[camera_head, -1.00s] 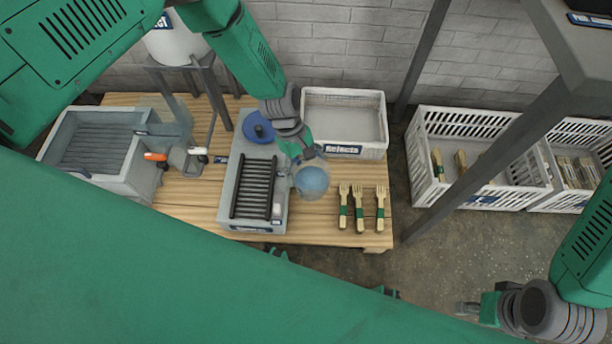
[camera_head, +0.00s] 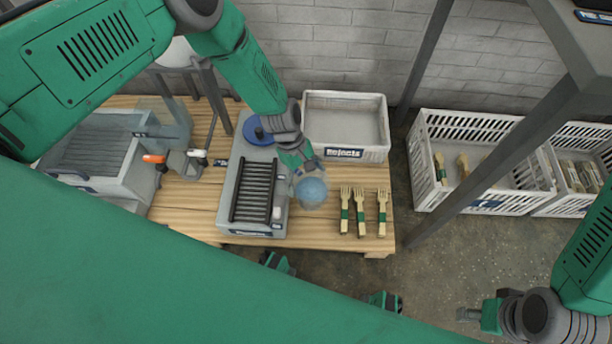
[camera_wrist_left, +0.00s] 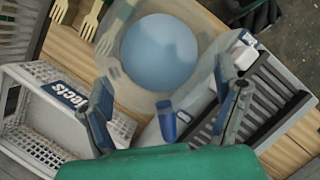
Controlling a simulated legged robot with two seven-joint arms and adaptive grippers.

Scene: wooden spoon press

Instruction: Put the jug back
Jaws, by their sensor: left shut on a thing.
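The clear round jug (camera_head: 311,192), with blue in it, is between the grey ribbed machine and the wooden forks on the wooden table in the head view. In the left wrist view the jug (camera_wrist_left: 160,52) fills the top middle, seen from above. My left gripper (camera_head: 303,168) is shut on the jug at its far side; the exact grip is partly hidden. Whether the jug touches the table I cannot tell. My right gripper (camera_head: 470,314) is at the lower right, over the floor, away from the table; its fingers are too small to read.
The grey machine (camera_head: 225,205) with black ribs stands left of the jug. Several wooden forks (camera_head: 361,212) with green bands lie right of it. The Rejects crate (camera_head: 343,153) stands behind. A larger grey unit (camera_head: 120,185) is at left. White crates (camera_head: 485,205) stand at right.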

